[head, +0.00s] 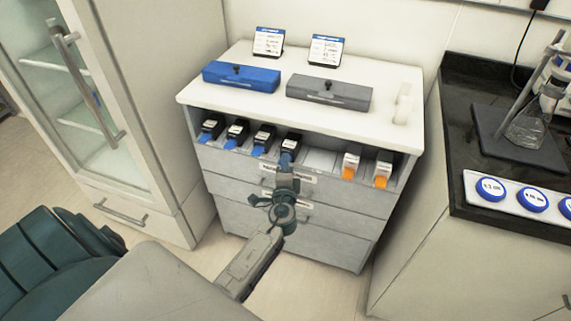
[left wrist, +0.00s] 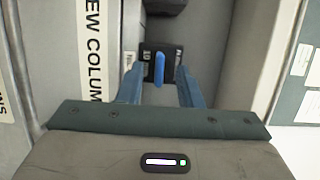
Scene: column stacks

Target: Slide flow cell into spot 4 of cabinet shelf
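The cabinet shelf (head: 320,160) is the open row under the white top. A black flow cell with a blue tab (head: 289,147) sits in the fourth spot from the left, partly hidden by my left gripper (head: 286,172). In the left wrist view, its dark face and blue tab (left wrist: 159,68) lie straight ahead. The blue fingers of my left gripper (left wrist: 159,82) stand apart on either side of the tab, with a gap on both sides. My right gripper is not in view.
Three similar black cells (head: 236,132) with blue tabs stand left of it. Two white boxes with orange tabs (head: 350,165) stand to the right, beyond an empty stretch. Blue (head: 241,76) and grey (head: 328,92) cases lie on the cabinet top. A glass-door cabinet (head: 75,70) stands left.

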